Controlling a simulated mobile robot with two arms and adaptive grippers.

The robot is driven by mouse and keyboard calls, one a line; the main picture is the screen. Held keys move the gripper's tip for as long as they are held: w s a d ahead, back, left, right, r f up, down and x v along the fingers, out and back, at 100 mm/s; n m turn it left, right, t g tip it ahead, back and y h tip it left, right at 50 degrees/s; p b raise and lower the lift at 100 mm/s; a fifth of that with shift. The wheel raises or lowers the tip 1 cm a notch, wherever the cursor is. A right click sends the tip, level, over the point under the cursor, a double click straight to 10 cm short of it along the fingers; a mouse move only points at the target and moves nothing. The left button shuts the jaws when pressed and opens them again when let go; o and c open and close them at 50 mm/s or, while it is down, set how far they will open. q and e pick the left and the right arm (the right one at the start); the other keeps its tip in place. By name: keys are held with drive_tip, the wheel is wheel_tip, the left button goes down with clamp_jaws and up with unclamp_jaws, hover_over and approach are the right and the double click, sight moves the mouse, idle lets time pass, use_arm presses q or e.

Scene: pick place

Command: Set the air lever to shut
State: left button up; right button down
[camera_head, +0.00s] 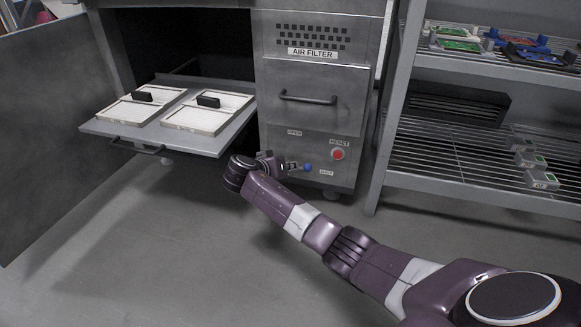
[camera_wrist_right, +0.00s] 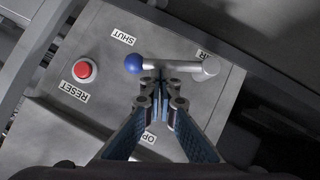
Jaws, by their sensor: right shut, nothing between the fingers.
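The air lever (camera_wrist_right: 175,66) is a pale metal bar with a blue ball knob (camera_wrist_right: 133,63) at its free end. In the wrist view its pivot is at the right, and the knob lies close to the SHUT label (camera_wrist_right: 122,38), away from the partly hidden OPEN label (camera_wrist_right: 148,137). In the head view the blue knob (camera_head: 307,167) sits just left of the SHUT label (camera_head: 326,172). My right gripper (camera_wrist_right: 161,77) is shut and empty, its tips at the side of the bar; I cannot tell if they touch. My left gripper is out of view.
A red RESET button (camera_head: 338,153) is above and right of the knob. A drawer handle (camera_head: 308,97) is higher on the cabinet. A pulled-out tray (camera_head: 180,143) with filter panels is left of my right gripper. A wire shelf (camera_head: 470,165) stands at the right.

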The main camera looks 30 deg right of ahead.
drive_tip(key=s+d+f+m+t+y+p, duration=0.1)
drive_tip(key=p, duration=0.4)
drive_tip(key=shift+s+f+m+y, duration=0.2)
drive_tip(key=shift+m+y, duration=0.1)
drive_tip(key=shift+m, duration=0.1)
drive_tip(key=shift+s+d+f+m+t+y+p, duration=0.1)
drive_tip(key=shift+d+f+m+t+y+p, duration=0.1)
drive_tip(key=shift+f+m+t+y+p, duration=0.35)
drive_tip(key=shift+f, duration=0.15)
